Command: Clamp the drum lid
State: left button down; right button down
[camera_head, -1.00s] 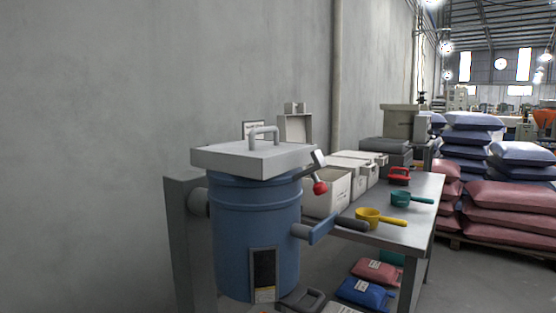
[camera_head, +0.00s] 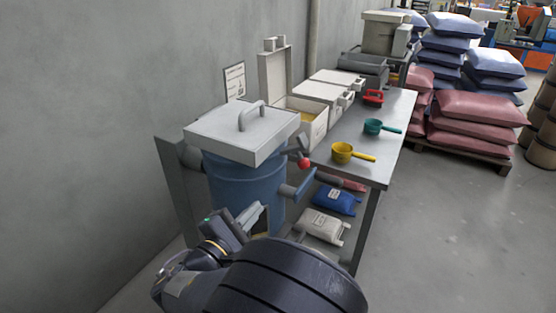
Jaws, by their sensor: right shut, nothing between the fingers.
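The blue drum (camera_head: 232,180) stands beside the wall, held at a grey upright frame (camera_head: 176,195). Its square white lid (camera_head: 225,125), with an arched handle (camera_head: 252,115), lies on top and looks down over the drum's mouth. A clamp lever with a red ball knob (camera_head: 303,163) sticks out at the lid's right side. A blue crank arm with a dark grip (camera_head: 328,179) projects from the drum's right side. My right gripper (camera_head: 260,212) is shut and empty, low in front of the drum, hiding its lower part. My left gripper is out of view.
A metal table (camera_head: 385,150) on the right holds a yellow scoop (camera_head: 343,152), a teal scoop (camera_head: 374,126), a red-handled item (camera_head: 373,97) and white bins (camera_head: 306,118). Bags lie beneath it, including a blue one (camera_head: 335,200).

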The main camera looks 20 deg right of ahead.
jog(key=shift+w+r, duration=0.1)
dwell(0.3)
jog(key=p, duration=0.1)
send_near(299, 157)
jog(key=shift+w+d+f, duration=1.6)
jog(key=shift+w+d, duration=0.65)
jog(key=shift+r+p, duration=0.1)
jog(key=shift+p, duration=0.25)
jog(key=shift+s+n+p, duration=0.1)
jog(key=shift+n+p, duration=0.2)
jog(key=shift+n, duration=0.1)
